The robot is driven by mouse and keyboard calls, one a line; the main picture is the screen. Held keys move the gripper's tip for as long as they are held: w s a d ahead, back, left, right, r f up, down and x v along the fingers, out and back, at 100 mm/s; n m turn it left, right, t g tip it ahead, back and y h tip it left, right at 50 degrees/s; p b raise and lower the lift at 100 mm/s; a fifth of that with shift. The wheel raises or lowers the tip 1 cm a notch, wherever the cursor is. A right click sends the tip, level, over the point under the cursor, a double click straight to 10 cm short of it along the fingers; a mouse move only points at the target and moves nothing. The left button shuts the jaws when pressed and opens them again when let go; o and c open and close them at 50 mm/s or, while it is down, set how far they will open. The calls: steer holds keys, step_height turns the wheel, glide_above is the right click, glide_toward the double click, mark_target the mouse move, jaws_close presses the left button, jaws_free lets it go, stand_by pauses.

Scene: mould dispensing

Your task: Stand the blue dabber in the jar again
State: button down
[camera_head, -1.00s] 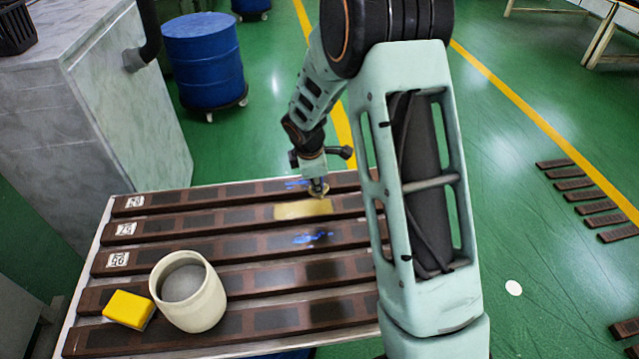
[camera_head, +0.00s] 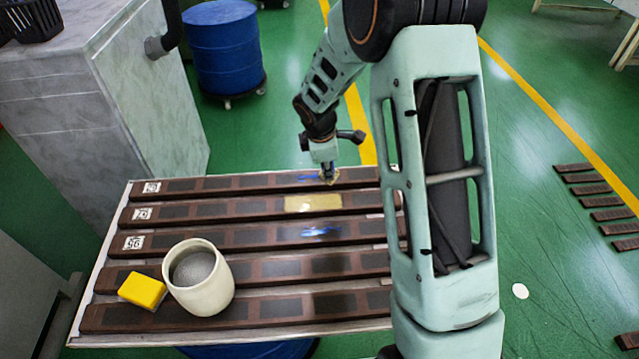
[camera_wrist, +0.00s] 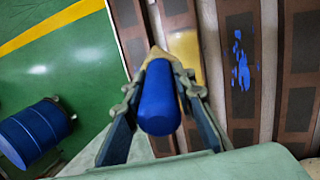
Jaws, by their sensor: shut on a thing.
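The blue dabber (camera_wrist: 159,98) is in my gripper (camera_wrist: 160,100), with a finger on each side of its blue handle and its pale tip pointing away from the wrist. In the head view my gripper (camera_head: 328,172) is over the far dark strip, by a blue smear, and the dabber's blue handle is hidden. Whether the tip touches the strip I cannot tell. The cream jar (camera_head: 201,298) stands upright at the near left of the table, with grey inside it, well apart from my gripper.
A yellow block (camera_head: 143,291) lies left of the jar. Dark strips (camera_head: 262,240) cross the table, with a yellow patch (camera_head: 313,203) and a blue smear (camera_head: 321,231) on them. A blue drum (camera_head: 224,50) stands on the floor behind.

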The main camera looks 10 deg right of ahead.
steer(key=s+a+r+n+y+p, duration=0.1)
steer(key=s+a+r, duration=0.2)
steer(key=s+a, duration=0.15)
steer(key=s+a+r+n+p, duration=0.1)
steer(key=s+a+r+p, duration=0.15)
steer(key=a, duration=0.35)
steer(key=s+a+r+n+g+p, duration=0.1)
steer(key=s+a+r+n+p, duration=0.2)
steer(key=s, duration=0.6)
steer(key=s+a+r+n+g, duration=0.1)
steer(key=s+a+r, duration=0.3)
steer(key=s, duration=0.5)
steer(key=s+a+r+n+g+p, duration=0.1)
steer(key=s+a+r+n+p, duration=0.2)
steer(key=s, duration=0.6)
steer(key=shift+g+y, duration=0.3)
steer(key=w+a+f+b, duration=0.2)
steer(key=w+a+f, duration=0.1)
steer(key=a+f, duration=0.1)
steer(key=w+a+f+b, duration=0.3)
steer(key=f, duration=0.1)
steer(key=w+a+f+b, duration=0.2)
steer(key=w+a+f, duration=0.1)
steer(key=a+f, duration=0.1)
steer(key=shift+a+f+b, duration=0.3)
steer(key=shift+f+b, duration=0.05)
steer(key=shift+f, duration=0.4)
steer(key=shift+f, duration=0.1)
